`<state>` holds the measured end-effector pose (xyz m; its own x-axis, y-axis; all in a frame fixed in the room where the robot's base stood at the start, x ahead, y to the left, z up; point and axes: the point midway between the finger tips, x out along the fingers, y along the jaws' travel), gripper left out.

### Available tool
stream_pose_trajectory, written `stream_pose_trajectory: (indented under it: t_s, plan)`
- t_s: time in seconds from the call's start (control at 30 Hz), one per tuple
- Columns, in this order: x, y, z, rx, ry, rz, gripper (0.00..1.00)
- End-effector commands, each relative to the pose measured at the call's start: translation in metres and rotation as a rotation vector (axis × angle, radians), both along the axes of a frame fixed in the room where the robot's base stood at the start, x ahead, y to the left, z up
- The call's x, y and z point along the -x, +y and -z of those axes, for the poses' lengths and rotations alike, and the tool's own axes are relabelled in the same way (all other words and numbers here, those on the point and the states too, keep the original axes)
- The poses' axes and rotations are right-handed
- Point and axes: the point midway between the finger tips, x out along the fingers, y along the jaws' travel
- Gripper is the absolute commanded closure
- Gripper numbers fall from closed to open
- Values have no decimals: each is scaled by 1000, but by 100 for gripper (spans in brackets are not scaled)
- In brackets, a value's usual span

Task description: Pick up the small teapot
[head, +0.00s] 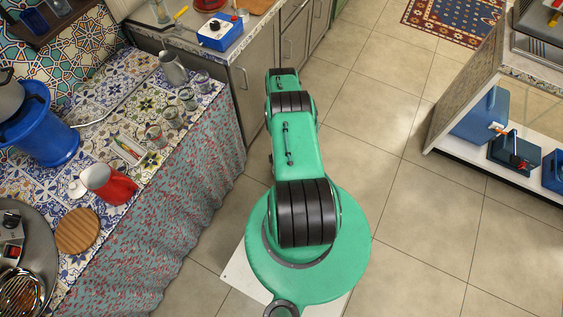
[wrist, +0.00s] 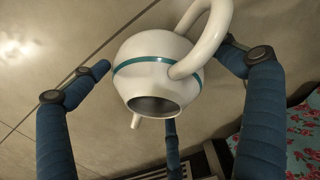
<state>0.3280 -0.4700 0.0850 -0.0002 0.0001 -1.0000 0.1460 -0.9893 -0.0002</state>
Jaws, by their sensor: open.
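The small teapot (wrist: 152,72) is white and round with a teal band, a dark round opening, a short spout and a thick looped handle. It fills the middle of the wrist view, its opening facing the lower part of the picture. My gripper (wrist: 165,62) has blue padded fingers, spread open on the left and right of the teapot, with another finger below and partly behind it. I see no clear grip; whether a finger touches the teapot, I cannot tell. What bears the teapot is hidden. In the head view I make out neither the teapot nor my gripper.
In the head view, a tiled table (head: 165,134) at left holds a blue vessel (head: 45,138), a red-and-white jug (head: 112,186), a metal pitcher (head: 172,68), several glasses and a round wooden board (head: 77,231). A shelf unit (head: 470,100) stands right.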

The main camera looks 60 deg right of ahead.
Motion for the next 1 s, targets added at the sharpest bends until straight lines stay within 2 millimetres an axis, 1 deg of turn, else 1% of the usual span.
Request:
stream_pose_trajectory:
  t_s: [0.1, 0.13, 0.27, 0.3, 0.4, 0.77, 1.0]
  plan:
    - [0, 0, 0, 0, 0, 0, 0]
    - [0, 0, 0, 0, 0, 0, 4]
    - [0, 0, 0, 0, 0, 0, 30]
    - [0, 0, 0, 0, 0, 0, 38]
    - [0, 0, 0, 0, 0, 0, 53]
    - [0, 0, -3, 0, 0, 0, 53]
    - [-1, -1, -18, 1, -1, -1, 53]
